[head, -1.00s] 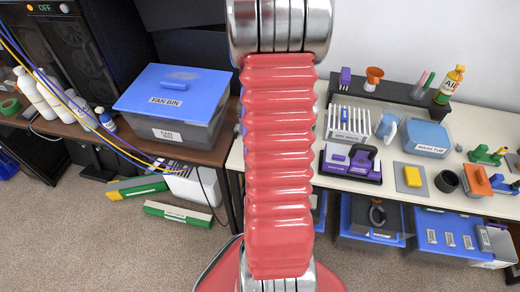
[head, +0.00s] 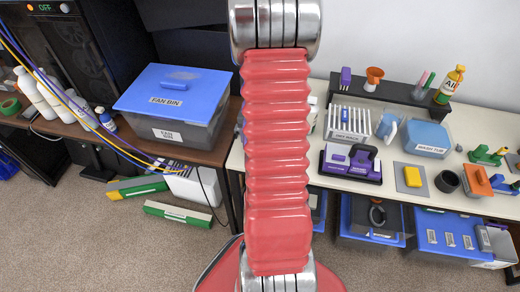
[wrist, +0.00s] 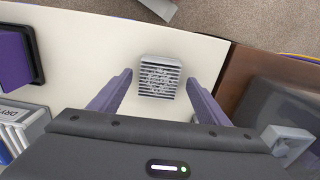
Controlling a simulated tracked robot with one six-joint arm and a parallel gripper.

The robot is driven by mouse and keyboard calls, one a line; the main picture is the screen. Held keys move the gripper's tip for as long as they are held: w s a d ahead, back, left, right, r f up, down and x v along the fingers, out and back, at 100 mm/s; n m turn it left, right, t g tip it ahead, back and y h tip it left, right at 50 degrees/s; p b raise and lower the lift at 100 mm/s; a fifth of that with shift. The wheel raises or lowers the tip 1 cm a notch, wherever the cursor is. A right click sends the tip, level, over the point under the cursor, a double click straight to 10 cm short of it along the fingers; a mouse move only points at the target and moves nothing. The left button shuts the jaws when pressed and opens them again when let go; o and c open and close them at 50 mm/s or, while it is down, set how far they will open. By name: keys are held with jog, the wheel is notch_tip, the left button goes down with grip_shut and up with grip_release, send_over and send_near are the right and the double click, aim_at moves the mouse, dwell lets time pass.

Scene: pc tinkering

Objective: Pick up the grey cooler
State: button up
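The grey cooler (wrist: 160,77) is a small square finned block lying on the cream table top in the wrist view. My gripper (wrist: 158,85) is open, with its two purple fingers on either side of the cooler and a gap on each side. The cooler sits between the fingertips, and no finger appears to touch it. I cannot tell the height of the fingertips above the table. In the head view, my red arm hides the cooler and the gripper.
The cream table (wrist: 95,50) is bare around the cooler. A brown table (wrist: 240,65) adjoins on the right of the wrist view. A dry rack (wrist: 22,130) and a purple-black holder (wrist: 18,55) stand to the left. The fan bin (head: 175,105) stands on the brown table.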

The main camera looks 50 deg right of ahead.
jog(key=c, duration=1.2)
notch_tip(320, 180, up, 10)
jog(key=shift+r, duration=0.1)
jog(key=shift+w, duration=0.1)
dwell(0.6)
